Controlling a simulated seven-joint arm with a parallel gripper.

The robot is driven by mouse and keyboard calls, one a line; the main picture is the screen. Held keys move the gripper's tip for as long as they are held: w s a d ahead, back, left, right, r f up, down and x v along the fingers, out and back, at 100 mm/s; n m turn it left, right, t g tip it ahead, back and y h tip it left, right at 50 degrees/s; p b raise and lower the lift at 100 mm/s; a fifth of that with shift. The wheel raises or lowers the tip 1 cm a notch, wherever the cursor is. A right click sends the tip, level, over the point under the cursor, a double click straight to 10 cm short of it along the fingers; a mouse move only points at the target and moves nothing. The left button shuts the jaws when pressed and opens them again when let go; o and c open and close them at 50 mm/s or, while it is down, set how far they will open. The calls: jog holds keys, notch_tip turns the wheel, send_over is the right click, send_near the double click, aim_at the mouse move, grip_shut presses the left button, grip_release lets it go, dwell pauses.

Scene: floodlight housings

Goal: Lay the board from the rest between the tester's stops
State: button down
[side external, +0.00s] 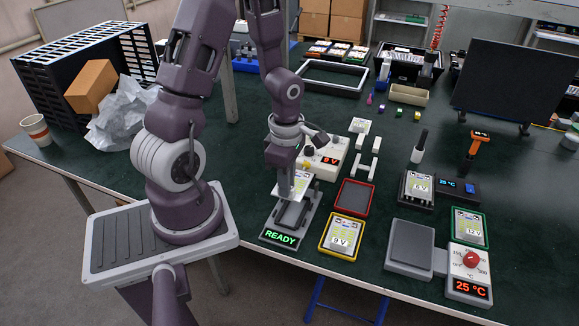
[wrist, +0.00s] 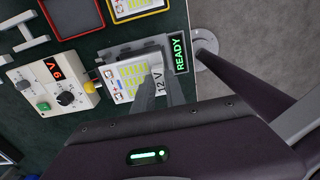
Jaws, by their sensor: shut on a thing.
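My gripper (side external: 287,190) is shut on a board (side external: 299,183) with a white and yellow-green face. In the wrist view, my gripper (wrist: 160,80) covers part of the board (wrist: 128,78), which is marked 12 V. The tester (side external: 305,222) is a dark grey fixture with a green READY display; it also shows in the wrist view (wrist: 146,47). The board is over the tester's back part, and the grey bed in front of it is visible. I cannot tell whether the board touches the tester. The white rest (side external: 366,165) stands empty to the right.
A power supply (side external: 328,160) reading 9 V stands close behind the tester. A yellow-framed 9 V board (side external: 342,236) and an empty red-framed tray (side external: 355,183) lie just right. A grey plate (side external: 410,246) and a 25 °C dial box (side external: 470,270) are farther right.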

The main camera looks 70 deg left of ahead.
jog(key=shift+f, duration=4.2)
jog(key=shift+f, duration=0.7)
jog(key=c, duration=1.3)
grip_release()
